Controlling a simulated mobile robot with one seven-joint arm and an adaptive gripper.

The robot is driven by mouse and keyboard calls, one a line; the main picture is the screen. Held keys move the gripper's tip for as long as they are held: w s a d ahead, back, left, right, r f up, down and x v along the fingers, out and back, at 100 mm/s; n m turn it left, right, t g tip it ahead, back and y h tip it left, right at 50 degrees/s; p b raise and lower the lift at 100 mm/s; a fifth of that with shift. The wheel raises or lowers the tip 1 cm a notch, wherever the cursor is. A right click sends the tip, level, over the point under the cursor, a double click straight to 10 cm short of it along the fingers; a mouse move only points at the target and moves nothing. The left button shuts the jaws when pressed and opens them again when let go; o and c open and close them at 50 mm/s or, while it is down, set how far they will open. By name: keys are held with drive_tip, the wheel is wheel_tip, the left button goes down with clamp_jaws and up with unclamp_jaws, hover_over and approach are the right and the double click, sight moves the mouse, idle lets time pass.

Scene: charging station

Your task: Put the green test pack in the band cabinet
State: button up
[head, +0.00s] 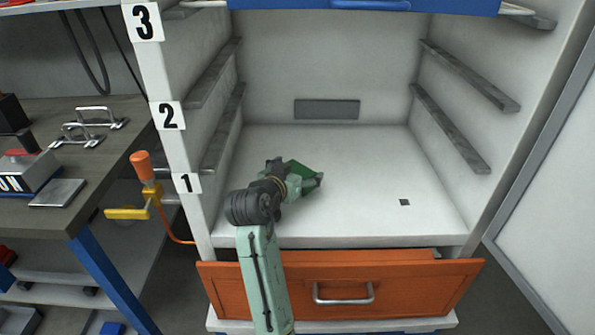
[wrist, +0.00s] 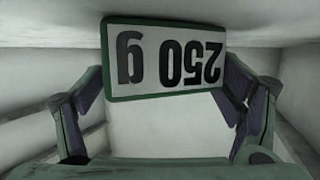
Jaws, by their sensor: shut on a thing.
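The green test pack (head: 305,174) is in my gripper (head: 296,180), inside the lowest open space of the white cabinet (head: 345,225). In the wrist view the pack (wrist: 154,84) shows a pale face with a dark green rim and "250 g" upside down. My gripper's fingers are shut on its left and right sides. In the head view my gripper hides part of the pack, and I cannot tell whether it touches the cabinet floor. My arm reaches in over the front edge, left of centre.
An orange drawer (head: 400,292) below the cabinet floor stands slightly open. Side rails (head: 450,130) line both walls; a blue-fronted shelf (head: 365,5) is above. The open door (head: 555,170) is at right, a workbench (head: 120,145) with an orange-handled clamp (head: 145,170) at left.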

drive_tip(key=o, duration=1.2)
drive_tip(key=shift+r, duration=0.15)
drive_tip(key=v, duration=1.2)
drive_tip(key=shift+b, duration=0.4)
